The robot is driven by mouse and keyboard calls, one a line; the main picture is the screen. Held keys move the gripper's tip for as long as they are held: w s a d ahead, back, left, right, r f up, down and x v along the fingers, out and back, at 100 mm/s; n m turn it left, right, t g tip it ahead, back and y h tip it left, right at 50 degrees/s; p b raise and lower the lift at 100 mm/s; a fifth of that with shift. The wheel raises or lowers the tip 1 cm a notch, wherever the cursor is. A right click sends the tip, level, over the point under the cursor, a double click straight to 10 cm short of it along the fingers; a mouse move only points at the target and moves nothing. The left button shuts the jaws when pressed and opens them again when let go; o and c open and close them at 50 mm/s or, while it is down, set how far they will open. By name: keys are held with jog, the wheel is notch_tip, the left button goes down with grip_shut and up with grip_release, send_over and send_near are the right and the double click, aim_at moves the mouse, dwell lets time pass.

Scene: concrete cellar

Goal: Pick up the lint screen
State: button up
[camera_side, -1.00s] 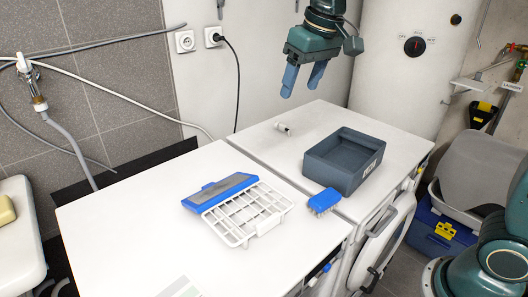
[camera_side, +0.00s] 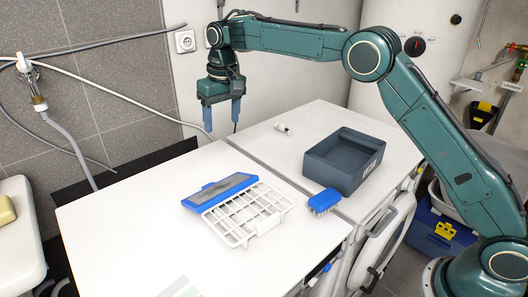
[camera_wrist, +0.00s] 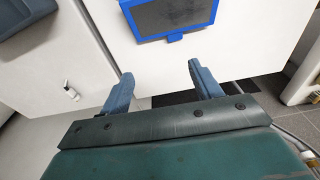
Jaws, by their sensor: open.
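The lint screen (camera_side: 222,190), a grey mesh panel in a blue frame, lies on the white machine top at the back edge of a white wire rack (camera_side: 262,222). I cannot tell whether it rests partly on the rack. In the wrist view the lint screen (camera_wrist: 172,16) is at the top, cut off by the picture edge, with a small blue tab towards me. My gripper (camera_side: 222,120) is above the back edge of the machine top, behind and higher than the screen, fingers pointing down. In the wrist view my gripper (camera_wrist: 161,72) is open and empty, apart from the screen.
A dark grey bin (camera_side: 318,172) stands on the right-hand machine top, with a blue brush (camera_side: 323,201) in front of it. A small white cylinder (camera_side: 283,128) lies behind the bin. The wall and hoses (camera_side: 62,140) are close behind. The left front of the top is mostly clear.

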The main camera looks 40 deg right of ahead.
jog(key=g, duration=0.1)
send_near(208, 185)
jog(key=shift+w+d, duration=0.15)
jog(key=shift+f, duration=4.3)
jog(key=c, duration=1.1)
jog(key=shift+r, duration=0.1)
jog(key=shift+c, duration=0.2)
notch_tip(208, 185, up, 10)
